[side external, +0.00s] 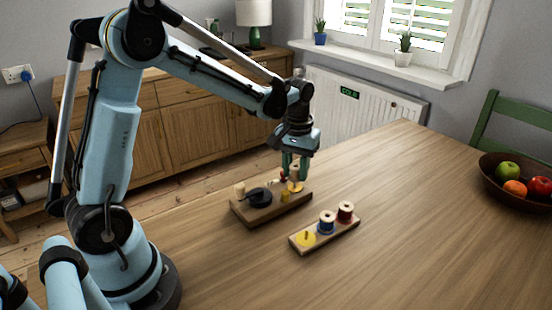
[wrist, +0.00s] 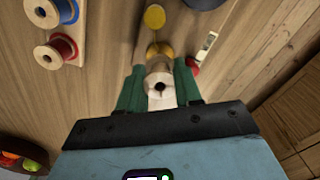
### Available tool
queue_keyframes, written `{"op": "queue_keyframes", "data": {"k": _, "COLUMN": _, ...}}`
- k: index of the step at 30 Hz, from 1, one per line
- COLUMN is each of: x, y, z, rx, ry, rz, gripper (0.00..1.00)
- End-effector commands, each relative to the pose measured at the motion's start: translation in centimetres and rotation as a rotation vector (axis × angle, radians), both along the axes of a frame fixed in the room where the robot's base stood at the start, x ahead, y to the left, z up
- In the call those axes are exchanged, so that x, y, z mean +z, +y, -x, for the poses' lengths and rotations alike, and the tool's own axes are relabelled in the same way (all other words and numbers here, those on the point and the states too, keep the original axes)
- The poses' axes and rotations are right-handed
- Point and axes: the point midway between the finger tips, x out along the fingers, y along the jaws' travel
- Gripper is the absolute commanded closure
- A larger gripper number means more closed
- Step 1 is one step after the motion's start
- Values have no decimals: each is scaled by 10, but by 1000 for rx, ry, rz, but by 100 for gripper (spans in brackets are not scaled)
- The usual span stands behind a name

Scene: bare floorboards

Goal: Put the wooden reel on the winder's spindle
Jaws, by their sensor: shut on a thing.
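My gripper (side external: 295,167) is shut on the pale wooden reel (wrist: 159,88), which sits between its two green fingers in the wrist view (wrist: 160,92). The reel's open bore faces the wrist camera. The winder (side external: 250,212) is a wooden block with a black wheel (side external: 259,197), a yellow knob (side external: 285,196) and a yellow disc (side external: 295,187). The reel is over the yellow disc end of the winder. The disc also shows just beyond the reel in the wrist view (wrist: 161,49). The spindle is hidden, so I cannot tell whether the reel is around it.
A fruit bowl (side external: 515,190) is far right. The table between is clear.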

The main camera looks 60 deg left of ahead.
Motion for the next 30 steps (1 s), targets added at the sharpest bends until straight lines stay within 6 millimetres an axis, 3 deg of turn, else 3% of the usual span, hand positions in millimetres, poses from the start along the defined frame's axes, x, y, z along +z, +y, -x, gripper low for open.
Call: {"op": "queue_keyframes", "data": {"k": 30, "x": -19, "y": 0, "z": 0, "rx": 0, "ry": 0, "rz": 0, "gripper": 95}}
